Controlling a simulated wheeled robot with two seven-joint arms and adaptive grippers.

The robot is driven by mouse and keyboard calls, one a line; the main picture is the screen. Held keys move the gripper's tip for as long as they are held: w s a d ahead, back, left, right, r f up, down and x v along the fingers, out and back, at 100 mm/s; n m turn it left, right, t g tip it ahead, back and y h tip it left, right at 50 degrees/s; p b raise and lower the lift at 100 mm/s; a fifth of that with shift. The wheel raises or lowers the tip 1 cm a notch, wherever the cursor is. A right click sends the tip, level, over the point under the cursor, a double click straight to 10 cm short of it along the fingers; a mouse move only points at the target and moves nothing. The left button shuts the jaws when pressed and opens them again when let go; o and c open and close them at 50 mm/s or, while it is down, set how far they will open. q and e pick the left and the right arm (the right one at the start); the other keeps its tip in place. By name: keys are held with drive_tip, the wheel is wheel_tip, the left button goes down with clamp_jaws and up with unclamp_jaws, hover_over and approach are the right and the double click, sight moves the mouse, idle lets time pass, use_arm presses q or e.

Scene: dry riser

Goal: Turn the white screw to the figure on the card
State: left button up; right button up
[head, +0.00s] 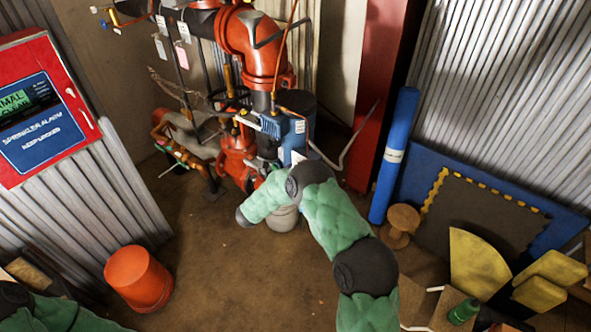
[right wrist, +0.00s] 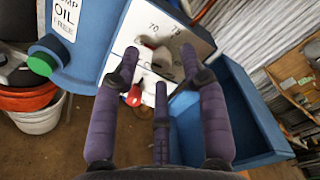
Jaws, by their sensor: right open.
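In the right wrist view a white dial plate (right wrist: 200,40) with printed figures such as 70 is fixed to a blue pump-like unit (right wrist: 95,40). A pale rounded part (right wrist: 150,43) on the plate may be the white screw; it is partly shadowed. A red knob (right wrist: 133,97) sits below it. My right gripper (right wrist: 160,68) is open, its dark fingers spread in front of the plate, and I see nothing gripped. In the head view my right arm hides this gripper. White cards (head: 183,32) hang on the pipework; their figures are too small to read. My left gripper is out of view.
Red riser pipes (head: 255,45) and a blue unit (head: 282,128) stand at the back. A red alarm cabinet (head: 45,105) is at left, an orange bucket (head: 138,278) on the floor. The centre-left floor is clear.

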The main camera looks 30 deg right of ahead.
drive_tip(key=v, duration=1)
drive_tip(key=shift+a, duration=0.3)
